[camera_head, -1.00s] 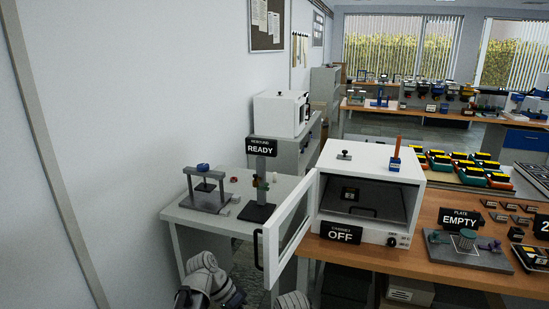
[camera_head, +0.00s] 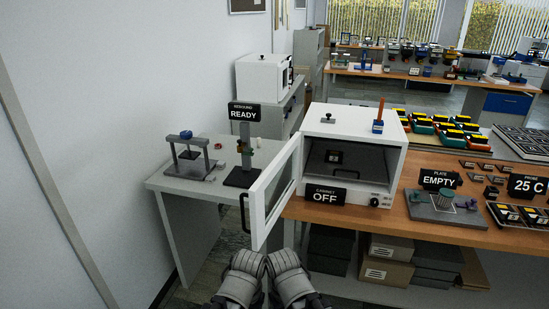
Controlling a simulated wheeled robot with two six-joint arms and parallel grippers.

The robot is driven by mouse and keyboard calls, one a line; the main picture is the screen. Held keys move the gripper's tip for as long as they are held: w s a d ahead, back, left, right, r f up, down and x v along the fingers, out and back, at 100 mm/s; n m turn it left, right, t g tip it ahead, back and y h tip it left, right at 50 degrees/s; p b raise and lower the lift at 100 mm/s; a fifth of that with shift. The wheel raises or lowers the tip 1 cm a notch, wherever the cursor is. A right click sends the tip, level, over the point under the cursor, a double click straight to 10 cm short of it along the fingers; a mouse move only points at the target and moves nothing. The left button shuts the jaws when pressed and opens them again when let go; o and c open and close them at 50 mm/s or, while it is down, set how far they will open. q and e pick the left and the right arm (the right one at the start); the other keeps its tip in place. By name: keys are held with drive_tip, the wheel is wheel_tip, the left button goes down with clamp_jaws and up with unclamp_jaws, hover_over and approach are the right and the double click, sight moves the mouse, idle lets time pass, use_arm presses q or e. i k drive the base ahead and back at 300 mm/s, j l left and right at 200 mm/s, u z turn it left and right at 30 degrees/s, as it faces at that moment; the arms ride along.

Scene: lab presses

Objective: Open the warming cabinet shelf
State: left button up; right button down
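The warming cabinet (camera_head: 349,121) is a white box on the wooden bench. Its glazed door (camera_head: 258,207) stands swung open to the left, with a dark bar handle (camera_head: 244,214) on it. Inside, a dark shelf (camera_head: 350,180) sits within the cabinet, with a small dark item (camera_head: 334,157) visible further in. A sign reading CABINET OFF (camera_head: 325,195) is at the lower front, beside a dark knob (camera_head: 374,202). Grey rounded links of my two arms show at the bottom centre, below the door. Gripper fingers are not visible, and nothing of mine touches the cabinet.
A grey side table (camera_head: 180,177) with a small press and a REBOUND READY sign (camera_head: 244,114) stands left of the door. A plate station with an EMPTY sign (camera_head: 438,180) is right of the cabinet. Boxes (camera_head: 390,248) fill the space under the bench.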

sight(360, 163)
drive_tip(key=i+j+z, duration=0.1)
drive_tip(key=z, duration=0.25)
drive_tip(key=i+j+z, duration=0.1)
drive_tip(key=z, duration=0.25)
drive_tip(key=j+z, duration=0.35)
drive_tip(key=i+l, duration=0.05)
